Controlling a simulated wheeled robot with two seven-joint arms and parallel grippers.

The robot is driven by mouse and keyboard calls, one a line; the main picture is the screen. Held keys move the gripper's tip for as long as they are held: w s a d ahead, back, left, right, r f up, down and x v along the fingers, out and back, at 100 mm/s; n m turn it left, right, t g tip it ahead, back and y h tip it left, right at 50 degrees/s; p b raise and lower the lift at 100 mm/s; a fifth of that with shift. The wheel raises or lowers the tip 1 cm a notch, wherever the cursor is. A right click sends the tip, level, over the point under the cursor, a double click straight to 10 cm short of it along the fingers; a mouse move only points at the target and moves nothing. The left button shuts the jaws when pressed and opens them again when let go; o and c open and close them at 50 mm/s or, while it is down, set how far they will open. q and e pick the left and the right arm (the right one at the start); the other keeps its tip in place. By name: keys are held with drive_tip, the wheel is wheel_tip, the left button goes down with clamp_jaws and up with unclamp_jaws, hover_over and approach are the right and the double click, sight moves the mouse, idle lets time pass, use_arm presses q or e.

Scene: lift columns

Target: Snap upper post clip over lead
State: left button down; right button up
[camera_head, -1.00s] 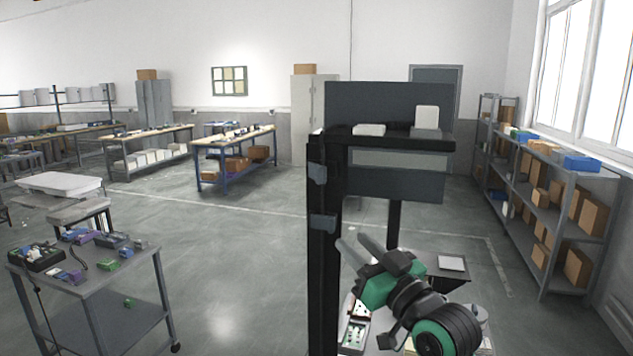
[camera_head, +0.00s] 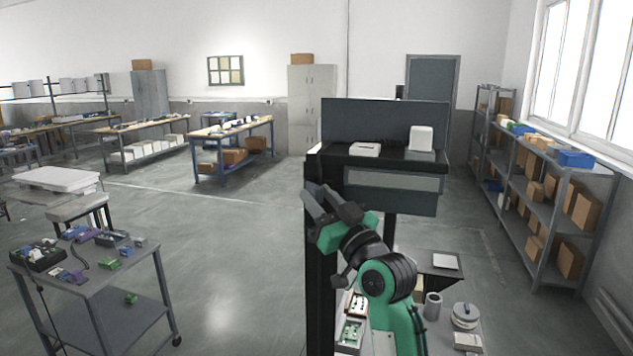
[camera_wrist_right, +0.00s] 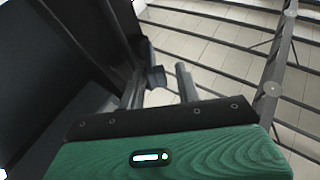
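The black post (camera_head: 320,270) stands upright at centre in the head view. My right gripper (camera_head: 317,194) is at its upper part, with two grey fingers pointing up and left. In the right wrist view the fingers (camera_wrist_right: 160,88) stand apart with a gap between them. A small grey block, likely the upper post clip (camera_wrist_right: 156,76), shows by the gap, close to the left finger; I cannot tell whether it touches. In the head view the gripper covers the area of the clips. I cannot make out the lead. My left gripper is not in view.
A dark shelf (camera_head: 390,159) on the post's frame carries a white box (camera_head: 365,149) and a white upright item (camera_head: 421,138). A cart (camera_head: 100,278) stands left, with open floor between.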

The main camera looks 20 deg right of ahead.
drive_tip(key=shift+w+a+r, duration=0.3)
drive_tip(key=shift+w, duration=0.25)
drive_tip(key=shift+d, duration=0.15)
clamp_jaws()
drive_tip(key=shift+w+d+f+n+g+y+b, duration=0.15)
drive_tip(key=shift+n+y+b, duration=0.2)
drive_tip(key=shift+y+b, duration=0.2)
drive_tip(key=shift+s+d+f+n+g+y+b, duration=0.1)
drive_tip(key=shift+d+n+g+y+b, duration=0.05)
drive_tip(key=shift+n+y+b, duration=0.3)
drive_tip(key=n+g+y+b, duration=0.1)
drive_tip(key=y+b, duration=0.1)
drive_tip(key=b, duration=0.2)
drive_tip(key=d+n+g+y+b, duration=0.1)
drive_tip(key=n+g+y+b, duration=0.1)
drive_tip(key=y+b, duration=0.1)
drive_tip(key=shift+w+r+g+b, duration=0.1)
drive_tip(key=shift+w+g+b, duration=0.1)
drive_tip(key=shift+g+b, duration=0.15)
drive_tip(key=shift+r, duration=0.15)
